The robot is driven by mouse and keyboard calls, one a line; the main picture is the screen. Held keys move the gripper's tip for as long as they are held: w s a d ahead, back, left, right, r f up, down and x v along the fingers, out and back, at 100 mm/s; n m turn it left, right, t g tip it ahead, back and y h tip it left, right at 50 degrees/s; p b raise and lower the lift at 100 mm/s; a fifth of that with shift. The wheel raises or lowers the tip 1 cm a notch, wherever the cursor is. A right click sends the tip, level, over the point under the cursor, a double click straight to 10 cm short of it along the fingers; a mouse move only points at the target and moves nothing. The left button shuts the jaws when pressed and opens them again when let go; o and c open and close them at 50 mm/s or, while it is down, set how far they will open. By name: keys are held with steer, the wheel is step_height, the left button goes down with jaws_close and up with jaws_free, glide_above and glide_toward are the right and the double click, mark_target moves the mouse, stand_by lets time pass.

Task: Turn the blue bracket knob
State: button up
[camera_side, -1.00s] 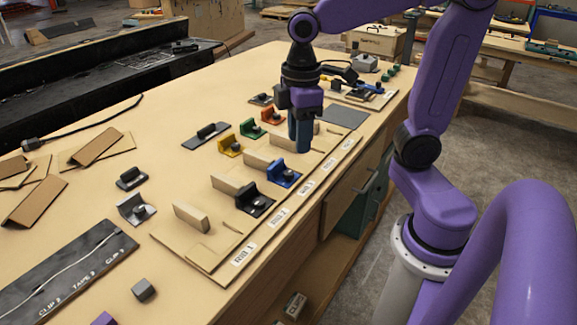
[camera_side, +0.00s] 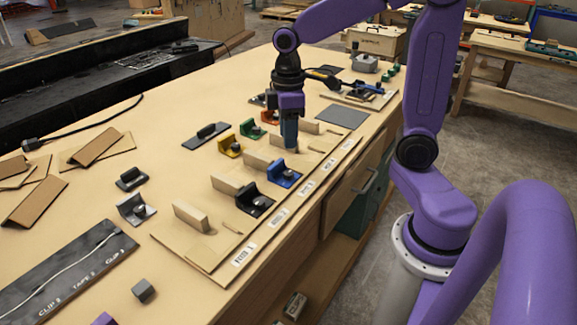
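The blue bracket (camera_side: 283,176) stands on the wooden board in the middle of the table, with a small dark knob (camera_side: 287,173) on it. My gripper (camera_side: 290,149) points straight down just above and behind the blue bracket, close to its upper right edge. I cannot tell whether it touches the bracket. The fingers look close together from this side, and the gap between them is hidden. Nothing is visibly held.
A black bracket (camera_side: 254,200) stands in front left of the blue one. Yellow (camera_side: 229,146), green (camera_side: 252,128) and orange (camera_side: 270,117) brackets stand behind. Upright wooden blocks (camera_side: 191,215) line the board. A grey mat (camera_side: 342,117) lies at the right.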

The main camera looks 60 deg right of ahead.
mark_target(289, 172)
step_height(289, 172, down, 10)
steer(key=shift+r, duration=0.15)
steer(key=shift+c, duration=0.4)
jaws_close()
